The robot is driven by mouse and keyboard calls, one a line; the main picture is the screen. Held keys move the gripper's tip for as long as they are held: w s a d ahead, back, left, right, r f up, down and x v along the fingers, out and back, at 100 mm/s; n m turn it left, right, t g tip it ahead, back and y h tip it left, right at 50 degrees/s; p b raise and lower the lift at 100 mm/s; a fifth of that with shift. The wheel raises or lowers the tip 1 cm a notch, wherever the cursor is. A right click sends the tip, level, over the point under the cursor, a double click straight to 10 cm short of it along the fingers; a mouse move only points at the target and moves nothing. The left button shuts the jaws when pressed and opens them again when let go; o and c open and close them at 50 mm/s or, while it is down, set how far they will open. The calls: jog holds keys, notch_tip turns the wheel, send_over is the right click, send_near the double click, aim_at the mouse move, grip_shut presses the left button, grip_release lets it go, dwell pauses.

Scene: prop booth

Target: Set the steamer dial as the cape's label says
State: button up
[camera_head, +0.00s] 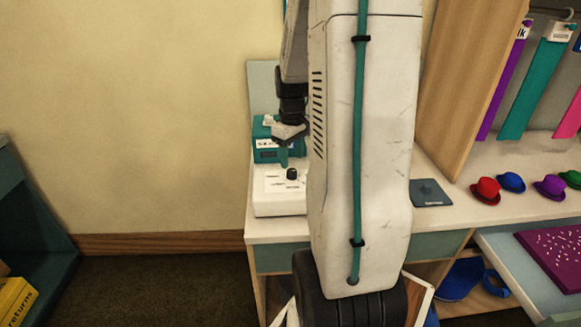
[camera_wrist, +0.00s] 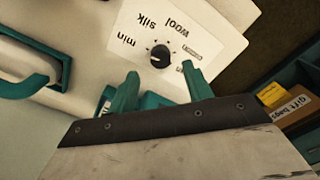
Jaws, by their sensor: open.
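The steamer's white panel (camera_wrist: 205,35) shows upside down in the wrist view, with a black round dial (camera_wrist: 160,56) on it. The words "min", "silk" and "wool" and a small boxed label stand around the dial. The dial's pointer is too small to read surely. In the head view the dial (camera_head: 291,174) tops the white steamer base (camera_head: 280,196). My gripper (camera_wrist: 161,85) is open, its teal fingers apart and short of the dial in the picture. Hanging capes are purple (camera_head: 503,80), teal (camera_head: 535,90) and pink (camera_head: 570,118); a tag by the purple one shows only "lk".
A teal box (camera_head: 264,150) stands behind the steamer base. A dark pad (camera_head: 430,193) and several small hats, one red (camera_head: 486,190), lie on the counter (camera_head: 450,215). A wooden divider (camera_head: 470,75) rises beside the capes. My arm hides the counter's middle.

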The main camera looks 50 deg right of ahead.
aim_at(292, 171)
jog(key=shift+f, duration=2.25)
jog(key=c, duration=1)
jog(key=shift+o, duration=0.2)
jog(key=shift+m, duration=0.3)
jog(key=m, duration=0.4)
jog(key=shift+m, duration=2.6)
jog(key=shift+a, duration=0.1)
